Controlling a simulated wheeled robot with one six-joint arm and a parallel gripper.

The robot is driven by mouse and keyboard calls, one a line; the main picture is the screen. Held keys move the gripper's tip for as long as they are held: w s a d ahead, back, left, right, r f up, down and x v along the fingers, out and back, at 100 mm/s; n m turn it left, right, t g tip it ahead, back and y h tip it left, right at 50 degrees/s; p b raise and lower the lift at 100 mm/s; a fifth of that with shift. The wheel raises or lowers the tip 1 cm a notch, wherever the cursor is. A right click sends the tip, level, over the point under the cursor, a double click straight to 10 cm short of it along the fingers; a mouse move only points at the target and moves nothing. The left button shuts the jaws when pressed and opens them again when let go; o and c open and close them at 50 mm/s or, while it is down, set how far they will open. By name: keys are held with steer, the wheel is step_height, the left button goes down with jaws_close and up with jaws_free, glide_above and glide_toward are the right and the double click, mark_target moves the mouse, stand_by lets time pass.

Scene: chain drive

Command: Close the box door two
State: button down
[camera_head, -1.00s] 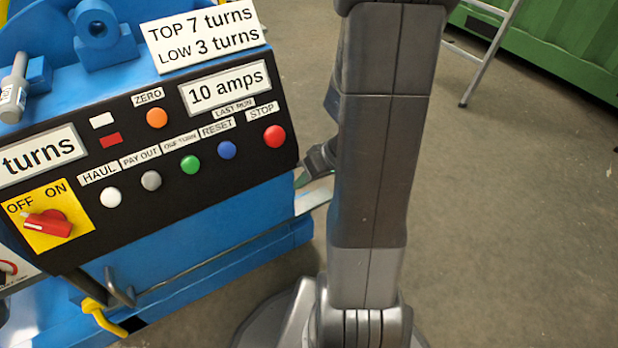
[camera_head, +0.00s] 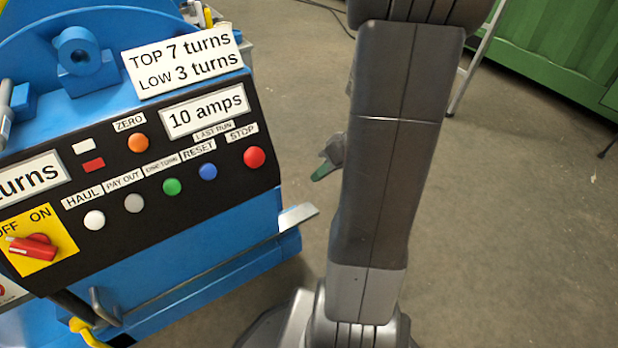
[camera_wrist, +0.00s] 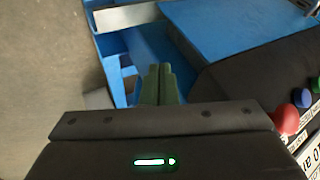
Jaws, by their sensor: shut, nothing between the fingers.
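My gripper (camera_head: 322,172) shows beside my arm in the head view, right of the blue machine (camera_head: 215,248), with clear floor between them in the picture. In the wrist view the green fingertips (camera_wrist: 158,84) are together, empty, pointing at the machine's blue side parts. No door marked "two" can be made out. A flat pale metal strip (camera_head: 297,216) sticks out at the machine's lower right end. A similar strip shows at the top of the wrist view (camera_wrist: 145,14); I cannot tell whether it belongs to a door.
The black control panel (camera_head: 50,285) carries several buttons, including a red STOP button (camera_head: 254,157), and a red OFF/ON switch (camera_head: 33,248). A green container (camera_head: 560,45) and a ladder leg (camera_head: 470,75) stand at the back right. The concrete floor on the right is open.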

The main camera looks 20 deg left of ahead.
steer(key=d+f+m+y+p, duration=0.5)
steer(key=d+m+y+p, duration=0.15)
steer(key=m+y, duration=0.4)
steer(key=s+a+b, duration=0.1)
steer(key=s+a, duration=0.3)
steer(key=a, duration=0.9)
steer(key=shift+s, duration=0.1)
